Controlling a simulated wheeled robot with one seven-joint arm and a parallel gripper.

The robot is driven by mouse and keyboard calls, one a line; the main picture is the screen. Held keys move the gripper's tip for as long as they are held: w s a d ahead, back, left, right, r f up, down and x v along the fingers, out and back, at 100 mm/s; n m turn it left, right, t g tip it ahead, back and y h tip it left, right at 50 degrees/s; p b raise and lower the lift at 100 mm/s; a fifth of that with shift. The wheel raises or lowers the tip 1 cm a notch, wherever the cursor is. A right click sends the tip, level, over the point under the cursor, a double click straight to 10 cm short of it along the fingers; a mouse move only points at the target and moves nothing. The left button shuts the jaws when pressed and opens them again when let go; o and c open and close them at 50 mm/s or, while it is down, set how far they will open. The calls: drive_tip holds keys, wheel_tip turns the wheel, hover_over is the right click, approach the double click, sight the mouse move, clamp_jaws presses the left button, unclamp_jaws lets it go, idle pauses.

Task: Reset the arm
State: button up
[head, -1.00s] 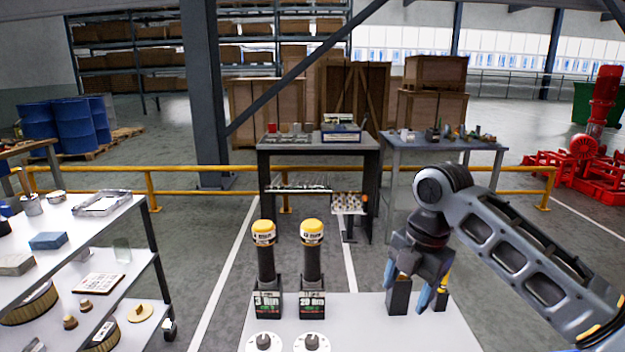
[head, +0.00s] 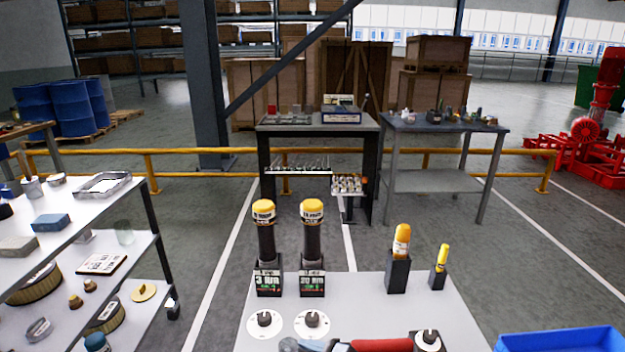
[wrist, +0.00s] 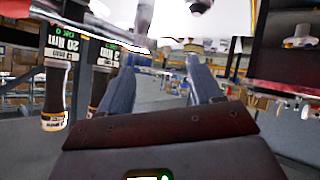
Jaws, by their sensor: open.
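My gripper (wrist: 160,62) shows in the wrist view with its two blue-grey fingers spread apart and nothing between them. The wrist picture is upside down. Two black, yellow-capped tools in labelled stands, marked 3 Nm (head: 265,248) and 20 Nm (head: 312,247), stand upright on the white bench top (head: 350,310) in the head view. The 20 Nm tool (wrist: 56,85) shows at the left of the wrist view, apart from my fingers. My arm is not clearly seen in the head view.
Two yellow-handled tools (head: 401,245) (head: 442,258) stand in black holders at the bench's right. A red-handled item (head: 380,345) lies at the near edge, partly cut off. A blue tray (head: 560,340) is lower right. A shelf cart (head: 75,240) stands left.

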drive_tip(key=s+d+f+m+t+h, duration=0.1)
drive_tip(key=s+d+m+t+h, duration=0.15)
drive_tip(key=s+d+m, duration=0.55)
drive_tip(key=s+d+f+m+t+h, duration=0.2)
drive_tip(key=s+d+m+h, duration=0.15)
drive_tip(key=s, duration=0.95)
drive_tip(key=s+d+r+m+t+h, duration=0.1)
drive_tip(key=s+d+r, duration=0.5)
drive_tip(key=s, duration=0.2)
drive_tip(key=s+d+r+m+t+h, duration=0.1)
drive_tip(key=s+d+r, duration=0.4)
drive_tip(key=s, duration=0.3)
drive_tip(key=shift+s+d+r, duration=0.3)
drive_tip(key=shift+d+r, duration=0.05)
drive_tip(key=shift+d, duration=0.05)
